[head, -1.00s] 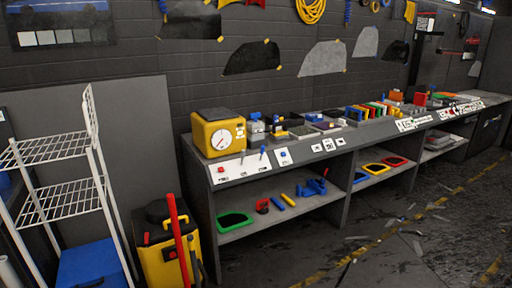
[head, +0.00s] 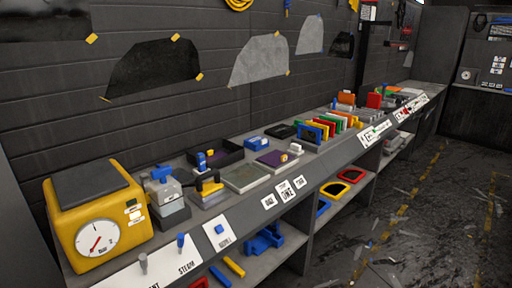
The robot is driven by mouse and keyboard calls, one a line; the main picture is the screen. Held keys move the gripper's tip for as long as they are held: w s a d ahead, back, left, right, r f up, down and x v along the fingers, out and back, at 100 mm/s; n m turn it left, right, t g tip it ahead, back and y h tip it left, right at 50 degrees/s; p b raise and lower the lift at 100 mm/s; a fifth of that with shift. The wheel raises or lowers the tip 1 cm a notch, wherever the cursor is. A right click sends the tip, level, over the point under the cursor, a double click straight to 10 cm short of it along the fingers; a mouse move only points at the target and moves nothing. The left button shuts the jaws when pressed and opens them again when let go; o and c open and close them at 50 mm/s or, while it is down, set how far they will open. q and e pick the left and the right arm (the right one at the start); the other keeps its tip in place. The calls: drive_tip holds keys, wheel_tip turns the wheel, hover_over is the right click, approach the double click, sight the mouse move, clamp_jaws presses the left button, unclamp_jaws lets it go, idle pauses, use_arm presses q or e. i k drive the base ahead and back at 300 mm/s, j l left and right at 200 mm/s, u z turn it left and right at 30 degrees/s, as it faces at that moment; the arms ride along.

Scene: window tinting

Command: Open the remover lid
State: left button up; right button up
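No thing is clearly marked as the remover, and I cannot tell which lid is its lid. The candidates stand on the long grey workbench (head: 318,160). A grey box with a blue top (head: 165,190) stands right of a yellow machine with a dial (head: 97,216). Beside it are a yellow-and-black tool on a block (head: 209,188) and a blue upright piece in a black tray (head: 203,160). Farther along are a flat grey-green tray (head: 246,177), a purple-topped tray with a small knob (head: 277,160) and a blue box (head: 257,143). Neither gripper is in view.
A row of coloured upright plates (head: 327,126) stands farther along the bench. Two small levers (head: 181,242) rise from the front panel at lower left. A lower shelf holds a blue part (head: 262,240) and framed pads (head: 334,189). The floor at right (head: 420,215) is open but littered with scraps.

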sight(256, 140)
drive_tip(key=i+u, duration=0.15)
drive_tip(key=u, duration=0.2)
drive_tip(key=i+l+u, duration=0.15)
drive_tip(key=u, duration=0.25)
drive_tip(key=i+l+u, duration=0.15)
drive_tip(key=l+u, duration=0.2)
drive_tip(key=i+l+u, duration=0.1)
drive_tip(key=l+u, duration=0.2)
drive_tip(key=l, duration=0.15)
drive_tip(key=i+l+u, duration=0.1)
drive_tip(key=l+u, duration=0.45)
drive_tip(key=l, duration=1.95)
